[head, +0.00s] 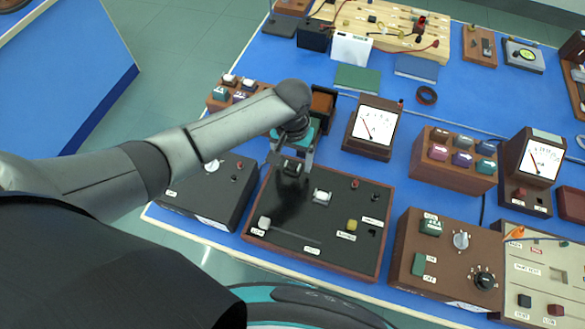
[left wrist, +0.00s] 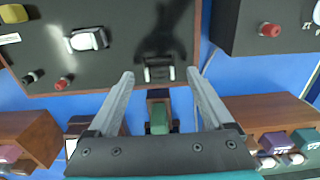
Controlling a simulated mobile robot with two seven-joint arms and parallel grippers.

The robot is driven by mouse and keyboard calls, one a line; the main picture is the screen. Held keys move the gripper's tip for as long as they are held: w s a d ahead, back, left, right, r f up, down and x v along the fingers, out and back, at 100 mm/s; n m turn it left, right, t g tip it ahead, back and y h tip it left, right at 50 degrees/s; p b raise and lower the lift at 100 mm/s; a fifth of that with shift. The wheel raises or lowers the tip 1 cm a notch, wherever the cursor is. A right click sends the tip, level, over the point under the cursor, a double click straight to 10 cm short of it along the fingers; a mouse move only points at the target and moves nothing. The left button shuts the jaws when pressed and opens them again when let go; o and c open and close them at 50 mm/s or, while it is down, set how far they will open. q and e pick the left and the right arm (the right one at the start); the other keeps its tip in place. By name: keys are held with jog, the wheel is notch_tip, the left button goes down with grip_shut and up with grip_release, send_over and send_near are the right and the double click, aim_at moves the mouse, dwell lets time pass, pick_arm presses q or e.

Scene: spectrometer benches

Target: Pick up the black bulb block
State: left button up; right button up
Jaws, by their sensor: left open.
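A small black block with pale ends, which looks like the black bulb block (head: 292,168), sits on the dark top of a wood-framed panel (head: 337,252), near its back left edge. In the left wrist view the block (left wrist: 158,73) shows between my fingertips. My left gripper (head: 291,172) is open and points down over the block. Its fingers also show in the left wrist view (left wrist: 162,75), one to each side of the block. I cannot tell how far above it the tips are. My right gripper is not in view.
A white block (head: 321,196), a yellow block (head: 351,225) and a pale block (head: 264,223) sit on the same panel. A black box (head: 208,190) stands close to its left. A meter (head: 371,129) stands behind it. A brown control box (head: 445,262) stands to the right.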

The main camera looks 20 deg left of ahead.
pick_arm(q)
jog(key=shift+f, duration=0.75)
jog(key=shift+c, duration=0.3)
grip_shut()
